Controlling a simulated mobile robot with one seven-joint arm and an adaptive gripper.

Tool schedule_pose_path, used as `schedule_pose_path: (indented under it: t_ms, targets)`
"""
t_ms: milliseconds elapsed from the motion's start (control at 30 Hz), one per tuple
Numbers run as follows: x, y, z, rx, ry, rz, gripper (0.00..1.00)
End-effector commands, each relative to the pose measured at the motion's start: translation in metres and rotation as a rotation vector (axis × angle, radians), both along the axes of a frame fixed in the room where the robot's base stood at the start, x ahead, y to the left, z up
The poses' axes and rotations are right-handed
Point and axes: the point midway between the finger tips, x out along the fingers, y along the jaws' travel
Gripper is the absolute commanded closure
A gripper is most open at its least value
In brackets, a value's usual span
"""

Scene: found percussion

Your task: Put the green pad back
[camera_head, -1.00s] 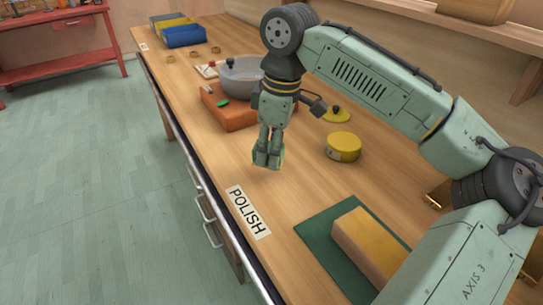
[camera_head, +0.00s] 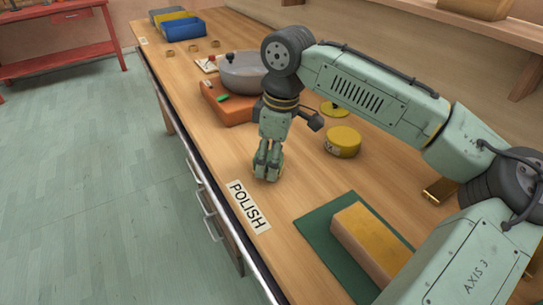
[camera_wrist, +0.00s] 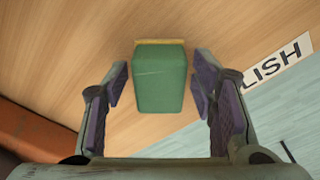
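A green pad (camera_wrist: 160,78) with a thin tan layer at its far edge lies on the wooden bench in the wrist view. It sits between the two fingers of my gripper (camera_wrist: 164,92), with a gap on each side, so the gripper is open around it and not touching it. In the head view my gripper (camera_head: 267,174) points down at the bench, just above the POLISH label (camera_head: 249,207). There it hides most or all of the pad.
An orange block (camera_head: 228,112) with a grey pot (camera_head: 243,76) on or behind it stands beyond the gripper. A round yellow tin (camera_head: 342,143) is to the right. A tan block (camera_head: 370,240) rests on a green mat (camera_head: 318,232) nearer me. Bins (camera_head: 186,30) stand at the far end.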

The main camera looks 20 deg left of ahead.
Motion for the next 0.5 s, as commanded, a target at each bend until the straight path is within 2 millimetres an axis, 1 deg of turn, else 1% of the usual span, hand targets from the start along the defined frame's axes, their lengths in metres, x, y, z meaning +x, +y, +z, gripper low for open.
schedule_pose_path:
  t_ms: [333, 433, 500]
  targets:
    - [0.000, 0.000, 0.002, -0.001, -0.001, 0.000, 0.44]
    - [0.000, 0.000, 0.008, 0.000, -0.001, 0.000, 0.44]
    - [0.001, -0.001, 0.018, 0.002, -0.001, -0.001, 0.44]
